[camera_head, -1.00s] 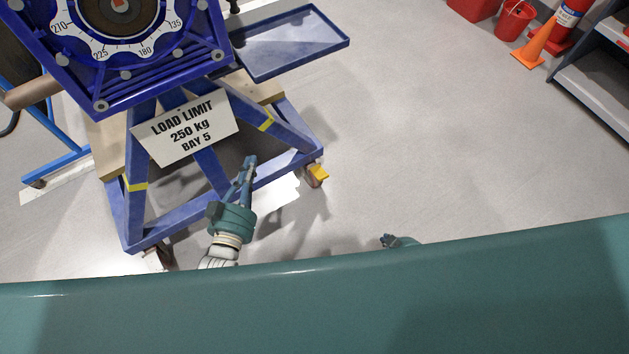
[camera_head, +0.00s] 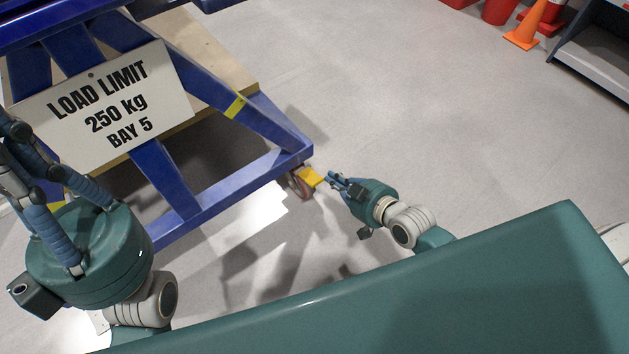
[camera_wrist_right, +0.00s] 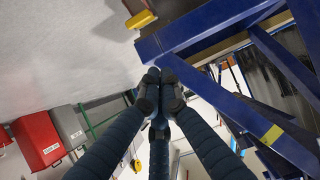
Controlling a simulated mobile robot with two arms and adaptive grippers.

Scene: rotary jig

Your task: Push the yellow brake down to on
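The yellow brake (camera_head: 312,177) is a small tab on the caster at the front right corner of the blue stand (camera_head: 225,188). It also shows in the right wrist view (camera_wrist_right: 141,19), near the top edge. My right gripper (camera_head: 334,181) is just right of the brake, its fingers pointing at it. In the right wrist view the fingertips (camera_wrist_right: 161,85) are bunched together with nothing seen between them, and the brake appears beyond and apart from them. My left gripper (camera_head: 22,150) is large at the left edge, in front of the stand. Its fingertips are partly cut off.
An orange cone (camera_head: 524,30), red buckets (camera_head: 498,10) and a grey shelf (camera_head: 595,60) are at the back right.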

